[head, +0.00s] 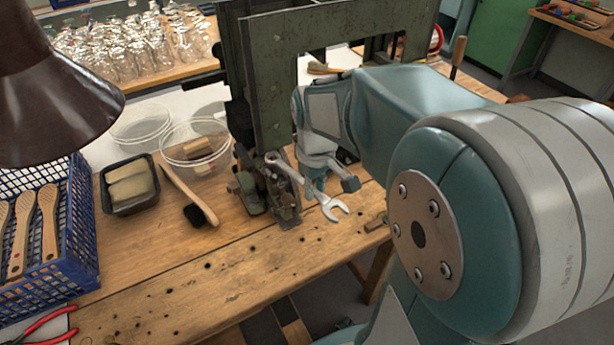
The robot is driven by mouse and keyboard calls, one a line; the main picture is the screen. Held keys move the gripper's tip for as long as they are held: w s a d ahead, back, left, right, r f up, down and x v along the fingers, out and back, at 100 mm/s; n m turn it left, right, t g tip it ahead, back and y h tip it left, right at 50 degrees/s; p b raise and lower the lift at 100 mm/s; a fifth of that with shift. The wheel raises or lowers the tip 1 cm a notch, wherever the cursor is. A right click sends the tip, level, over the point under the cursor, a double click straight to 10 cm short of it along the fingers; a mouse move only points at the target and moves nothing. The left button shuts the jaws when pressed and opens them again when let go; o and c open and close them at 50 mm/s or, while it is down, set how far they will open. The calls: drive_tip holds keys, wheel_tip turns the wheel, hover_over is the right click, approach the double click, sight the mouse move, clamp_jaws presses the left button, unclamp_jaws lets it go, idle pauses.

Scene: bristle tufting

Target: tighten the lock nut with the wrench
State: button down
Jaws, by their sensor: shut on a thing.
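My gripper (321,187), grey and teal, is beside the green machine (251,65) and points down. It is shut on a steel wrench (302,179). The wrench lies slantwise. Its open jaw is at lower right, clear of the machine and above the table's front part. Its other end is at upper left, close to the small metal mechanism (285,207) at the machine's foot. I cannot tell whether that end touches or sits around anything. I cannot pick out the lock nut; it is too small or hidden by the wrench and mechanism.
A wooden brush (190,193), a black tray (128,186) and clear bowls (196,147) stand left of the machine. A blue crate (75,230) holds brush handles; red pliers (48,325) lie below it. A brown lamp shade (50,100) hangs at upper left. The table's front is clear.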

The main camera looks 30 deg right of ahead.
drive_tip(key=shift+s+f, duration=0.1)
drive_tip(key=shift+f, duration=0.5)
wheel_tip(320, 180, down, 3)
drive_tip(key=shift+a, duration=0.15)
drive_tip(key=shift+a, duration=0.1)
idle(0.9)
drive_tip(key=shift+f, duration=1.05)
idle(1.8)
